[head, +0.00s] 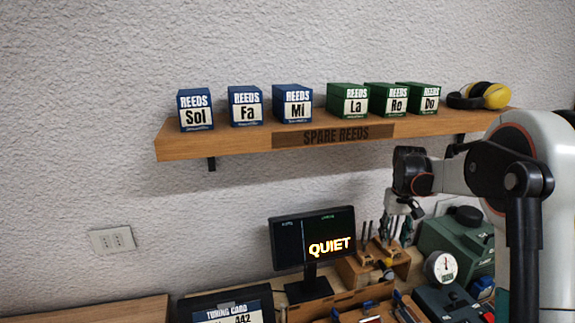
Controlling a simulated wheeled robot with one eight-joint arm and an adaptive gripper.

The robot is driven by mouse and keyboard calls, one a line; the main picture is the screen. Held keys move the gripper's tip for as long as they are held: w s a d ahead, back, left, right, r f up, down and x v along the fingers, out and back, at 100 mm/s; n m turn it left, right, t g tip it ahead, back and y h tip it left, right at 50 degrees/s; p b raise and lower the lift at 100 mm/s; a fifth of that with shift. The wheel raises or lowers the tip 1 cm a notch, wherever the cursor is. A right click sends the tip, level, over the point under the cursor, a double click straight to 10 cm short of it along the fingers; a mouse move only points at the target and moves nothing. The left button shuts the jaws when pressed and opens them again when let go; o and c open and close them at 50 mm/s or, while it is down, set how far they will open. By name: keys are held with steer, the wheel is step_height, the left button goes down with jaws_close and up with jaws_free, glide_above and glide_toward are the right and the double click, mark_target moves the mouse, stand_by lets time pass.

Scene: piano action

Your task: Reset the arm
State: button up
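My arm reaches in from the right edge in the head view. My gripper (402,208) hangs below the dark wrist, in front of the wall and under the shelf. Its fingers are small and overlap the tools behind, so I cannot tell whether it is open or shut. I see nothing clearly held in it.
A wooden shelf (230,145) above holds blue reed boxes (245,105), green reed boxes (356,101) and yellow earmuffs (495,96). Below stand a monitor (288,246) reading "QUIET", a tool block (352,272), a dial gauge (441,266) and a green case (455,240).

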steer(key=s+a+r+n+t+b, duration=0.1)
steer(key=s+a+r+t, duration=0.1)
steer(key=s+a, duration=0.45)
steer(key=s+a+r+t+b, duration=0.1)
steer(key=s+a+r, duration=0.2)
steer(key=s, duration=0.6)
steer(key=s+a+r+n+t+b, duration=0.1)
steer(key=s+a+r+t, duration=0.1)
steer(key=s+a, duration=0.45)
steer(key=s+f+t+b, duration=0.1)
steer(key=s+f, duration=0.3)
steer(key=s, duration=0.6)
steer(key=shift+s+a+f+t+b, duration=0.3)
steer(key=shift+a+f+t, duration=0.1)
steer(key=shift+a+t, duration=0.1)
steer(key=shift+d, duration=0.1)
